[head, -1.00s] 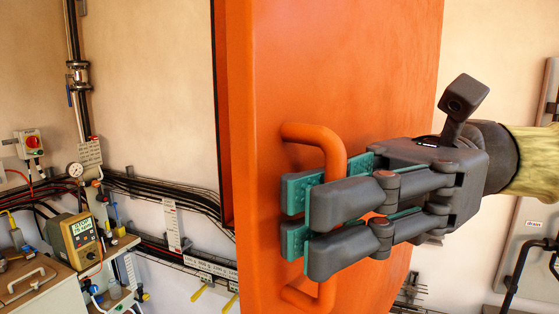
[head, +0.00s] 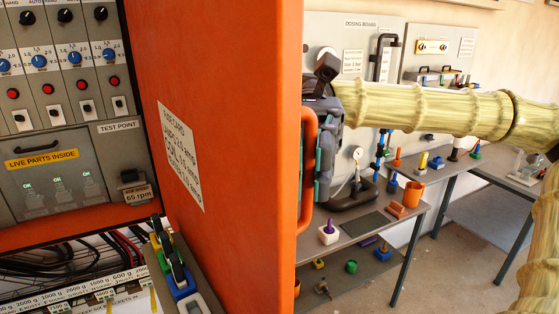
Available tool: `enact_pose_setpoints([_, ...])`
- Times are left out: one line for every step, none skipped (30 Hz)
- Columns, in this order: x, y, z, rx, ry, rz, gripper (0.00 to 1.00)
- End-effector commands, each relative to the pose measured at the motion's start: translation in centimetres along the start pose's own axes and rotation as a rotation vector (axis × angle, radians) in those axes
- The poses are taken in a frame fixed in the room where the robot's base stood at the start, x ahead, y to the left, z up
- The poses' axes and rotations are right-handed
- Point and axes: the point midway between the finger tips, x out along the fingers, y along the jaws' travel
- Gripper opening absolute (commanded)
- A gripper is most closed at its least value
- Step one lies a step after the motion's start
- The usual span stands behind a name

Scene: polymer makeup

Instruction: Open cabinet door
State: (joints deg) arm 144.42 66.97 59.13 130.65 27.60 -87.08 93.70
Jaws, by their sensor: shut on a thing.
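The orange cabinet door (head: 240,60) stands swung open, seen from its inner side, with a paper card (head: 180,155) on it. Its orange handle (head: 306,165) sticks out past the door's right edge. My gripper (head: 318,165) is shut on the handle, on the door's outer side; the door edge and handle partly hide the fingers. The cabinet interior (head: 60,100) shows at left, with knobs, red buttons, switches and a yellow "live parts inside" label.
A table (head: 390,225) with an orange cup (head: 413,194) and small coloured items stands behind the gripper at right. A dosing board (head: 365,60) is on the wall. A ledge with coloured clips (head: 178,270) sits at the door's lower inside. Floor shows at far right.

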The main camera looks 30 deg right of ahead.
Motion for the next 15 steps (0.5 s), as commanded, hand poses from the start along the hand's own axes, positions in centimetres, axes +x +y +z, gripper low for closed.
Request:
enact_pose_setpoints([-0.3,0.1,0.03,0.002,0.0,0.004,0.0])
enact_pose_setpoints([-0.46,0.16,0.02,0.002,0.0,0.007,0.0])
enact_pose_setpoints([-0.65,0.23,0.0,0.002,0.001,0.01,0.0])
enact_pose_setpoints([-0.77,0.26,-0.01,0.002,0.001,0.012,0.0])
enact_pose_setpoints([-0.87,0.29,-0.02,0.002,0.001,0.014,0.0])
enact_pose_setpoints([-0.96,0.31,-0.04,0.002,0.001,0.015,0.0])
enact_pose_setpoints([-1.02,0.31,-0.05,0.002,0.001,0.016,0.0])
enact_pose_setpoints([-1.06,0.32,-0.05,0.002,0.001,0.017,0.0])
enact_pose_setpoints([-1.1,0.32,-0.06,0.002,0.001,0.018,0.0])
enact_pose_setpoints([-1.12,0.32,-0.07,0.002,0.001,0.019,0.0])
enact_pose_setpoints([-1.13,0.32,-0.07,0.002,0.0,0.019,0.0])
enact_pose_setpoints([-1.14,0.31,-0.07,0.002,0.0,0.019,0.0])
enact_pose_setpoints([-1.14,0.3,-0.07,0.002,0.0,0.019,0.0])
enact_pose_setpoints([-1.14,0.3,-0.07,0.001,0.0,0.019,0.0])
enact_pose_setpoints([-1.14,0.29,-0.06,0.001,0.0,0.019,0.0])
